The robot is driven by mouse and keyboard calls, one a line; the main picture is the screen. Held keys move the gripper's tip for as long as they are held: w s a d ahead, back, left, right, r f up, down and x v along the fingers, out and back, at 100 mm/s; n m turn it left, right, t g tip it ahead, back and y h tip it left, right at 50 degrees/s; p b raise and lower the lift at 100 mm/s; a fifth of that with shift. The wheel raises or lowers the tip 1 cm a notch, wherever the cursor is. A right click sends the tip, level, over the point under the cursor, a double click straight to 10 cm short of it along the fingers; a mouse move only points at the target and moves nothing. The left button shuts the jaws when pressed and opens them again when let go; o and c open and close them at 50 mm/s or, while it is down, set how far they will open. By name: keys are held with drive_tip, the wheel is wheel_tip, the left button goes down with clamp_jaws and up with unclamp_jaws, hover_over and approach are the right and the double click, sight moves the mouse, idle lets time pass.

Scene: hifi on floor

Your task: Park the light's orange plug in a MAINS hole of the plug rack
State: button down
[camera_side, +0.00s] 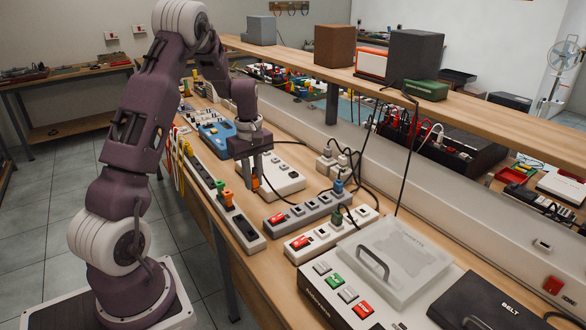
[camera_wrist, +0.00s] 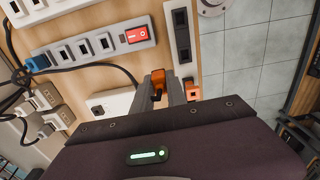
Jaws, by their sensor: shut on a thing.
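My gripper (camera_side: 256,180) is shut on an orange plug (camera_wrist: 157,80) and points down over the bench. The plug also shows between the fingers in the side view (camera_side: 255,184). A dark cord appears to run from it. The plug rack (camera_side: 243,232) is the long pale strip with a dark, holed top along the bench's front edge; part of it shows in the wrist view (camera_wrist: 181,38). The held plug is beside the rack, on its bench side. Another orange plug (camera_side: 228,200) and a green plug (camera_side: 220,186) stand in the rack. I cannot read any MAINS marking.
A grey power strip (camera_side: 308,208) with a red switch and blue plug lies right of my gripper. A white strip (camera_side: 300,243) with a green plug lies nearer the camera. A white unit (camera_side: 285,182) sits close behind my gripper. Loose black cords cross the bench.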

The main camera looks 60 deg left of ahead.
drive_tip(key=shift+s+d+f, duration=0.15)
drive_tip(key=shift+s+f, duration=1.25)
drive_tip(key=shift+s+d+f, duration=0.15)
drive_tip(key=shift+s+f, duration=1.2)
drive_tip(key=shift+f, duration=0.05)
drive_tip(key=shift+f, duration=0.95)
drive_tip(key=c, duration=1.3)
unclamp_jaws()
drive_tip(key=shift+o, duration=0.2)
wheel_tip(320, 180, up, 12)
